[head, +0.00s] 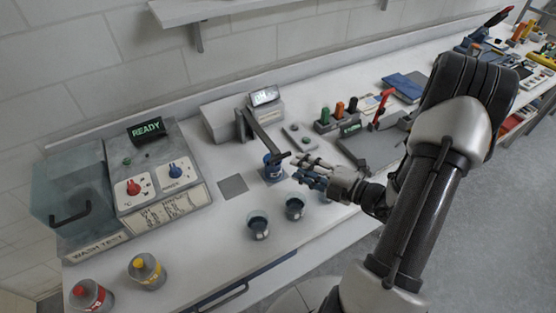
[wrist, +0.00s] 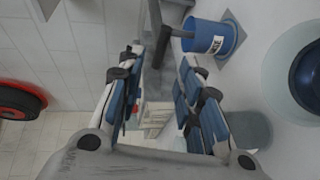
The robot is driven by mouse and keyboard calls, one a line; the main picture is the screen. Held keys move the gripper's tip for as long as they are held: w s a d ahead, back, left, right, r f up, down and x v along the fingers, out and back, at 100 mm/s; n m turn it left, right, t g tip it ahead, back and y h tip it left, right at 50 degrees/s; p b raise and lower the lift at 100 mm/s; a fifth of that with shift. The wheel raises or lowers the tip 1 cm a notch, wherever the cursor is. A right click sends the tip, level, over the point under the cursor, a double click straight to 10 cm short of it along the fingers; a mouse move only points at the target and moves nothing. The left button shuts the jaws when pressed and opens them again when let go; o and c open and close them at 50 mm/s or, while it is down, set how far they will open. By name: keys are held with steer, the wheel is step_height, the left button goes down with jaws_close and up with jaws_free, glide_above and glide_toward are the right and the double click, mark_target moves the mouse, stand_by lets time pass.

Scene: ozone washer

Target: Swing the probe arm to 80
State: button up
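The dark probe arm (head: 265,134) reaches from an upright post beside a grey meter box (head: 229,117) toward the front right. Its free end is above a blue labelled cup (head: 273,171), close to my gripper (head: 299,168). The box's small lit display (head: 264,96) is too small to read surely. In the wrist view my gripper (wrist: 161,62) is open, its blue-padded fingers apart. A grey bar, seemingly the probe arm (wrist: 154,35), shows beyond and between the fingertips; I cannot tell whether they touch it. The blue cup (wrist: 208,37) is beside the right finger. No angle scale is readable.
Two glass beakers (head: 258,226) (head: 295,208) stand in front of the cup. A washer panel (head: 155,180) reading READY is at left, with two capped bottles (head: 146,271) (head: 90,296) before it.

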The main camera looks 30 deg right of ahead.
mark_target(278, 160)
steer(key=b+x, duration=0.1)
steer(key=x, duration=0.8)
steer(key=shift+b, duration=0.3)
steer(key=shift+c, duration=0.4)
steer(key=shift+f, duration=0.15)
steer(key=c, duration=0.7)
jaws_close()
steer(key=shift+s+a+f, duration=0.1)
